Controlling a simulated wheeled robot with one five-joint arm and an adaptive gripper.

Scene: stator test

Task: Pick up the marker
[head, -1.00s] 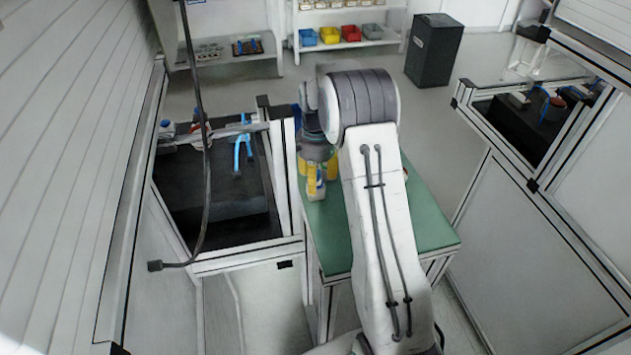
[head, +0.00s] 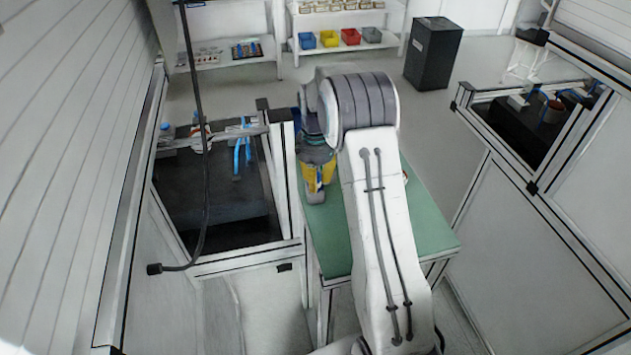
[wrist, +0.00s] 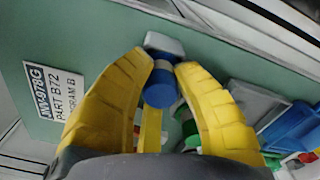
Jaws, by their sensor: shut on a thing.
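A light grey block-like part (wrist: 163,43) shows just past the fingertips. A narrow yellow strip (wrist: 151,130) runs down from the blue piece between the fingers. In the head view my gripper (head: 318,182) is over the far left part of the green tabletop (head: 435,225). My arm hides much of that table, and the held piece is hard to make out there.
A white label (wrist: 54,92) lies left of the fingers in the wrist view; green and blue items (wrist: 295,130) are at the right. A dark-floored framed station (head: 225,205) stands left of the table, another (head: 520,125) at the right. A black cabinet (head: 433,52) stands behind.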

